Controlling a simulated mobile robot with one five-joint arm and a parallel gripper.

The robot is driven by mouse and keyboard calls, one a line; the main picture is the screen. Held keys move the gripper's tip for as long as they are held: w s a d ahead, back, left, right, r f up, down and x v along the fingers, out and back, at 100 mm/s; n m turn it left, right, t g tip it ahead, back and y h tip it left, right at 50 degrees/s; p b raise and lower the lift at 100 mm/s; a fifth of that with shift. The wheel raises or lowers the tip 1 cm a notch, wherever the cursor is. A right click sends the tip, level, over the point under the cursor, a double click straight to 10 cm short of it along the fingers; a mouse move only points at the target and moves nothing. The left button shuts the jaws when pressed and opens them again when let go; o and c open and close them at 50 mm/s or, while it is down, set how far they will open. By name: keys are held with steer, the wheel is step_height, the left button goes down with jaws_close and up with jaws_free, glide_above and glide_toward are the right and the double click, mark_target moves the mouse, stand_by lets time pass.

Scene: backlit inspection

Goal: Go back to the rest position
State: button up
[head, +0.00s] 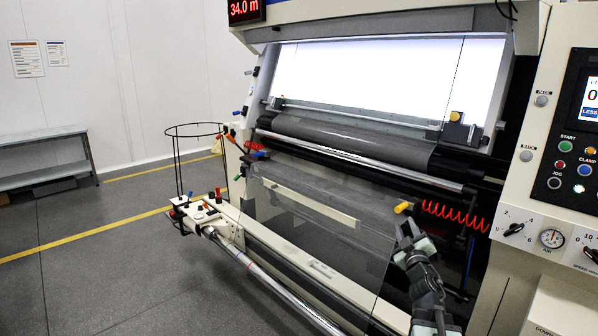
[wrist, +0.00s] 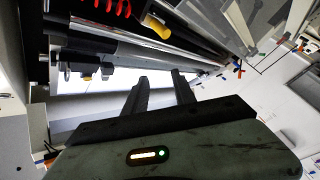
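My gripper (head: 409,234) is at the lower right of the head view, in front of the inspection machine. It is raised in front of the clear sheet (head: 330,225) and the dark roller area. In the wrist view its two fingers (wrist: 160,78) stand apart with nothing between them. A yellow-handled tool (head: 403,207) on a red coiled hose (head: 455,214) hangs just above the gripper in the head view. The yellow handle also shows in the wrist view (wrist: 157,27), beyond the fingers.
The lit panel (head: 385,78) and the grey roll (head: 350,142) lie behind. A control panel (head: 575,160) with knobs and a gauge stands close on the right. Open floor lies farther left, before a grey bench (head: 45,135).

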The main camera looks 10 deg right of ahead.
steer(key=w+a+f+m+g, duration=0.1)
steer(key=a+f+m+g, duration=0.5)
steer(key=a+f, duration=1)
steer(key=s+a+f+g+y, duration=0.2)
steer(key=s+a+f+g, duration=0.3)
steer(key=s+a+f, duration=0.15)
steer(key=s+a+f+g+y, duration=0.1)
steer(key=s+a+f+g, duration=0.2)
steer(key=s, duration=0.4)
steer(key=s+a+f+g+y, duration=0.2)
steer(key=s+g, duration=0.3)
steer(key=s, duration=0.2)
step_height(320, 180, up, 17)
steer(key=p, duration=1.7)
steer(key=shift+s+r+h, duration=0.15)
steer(key=shift+h, duration=0.15)
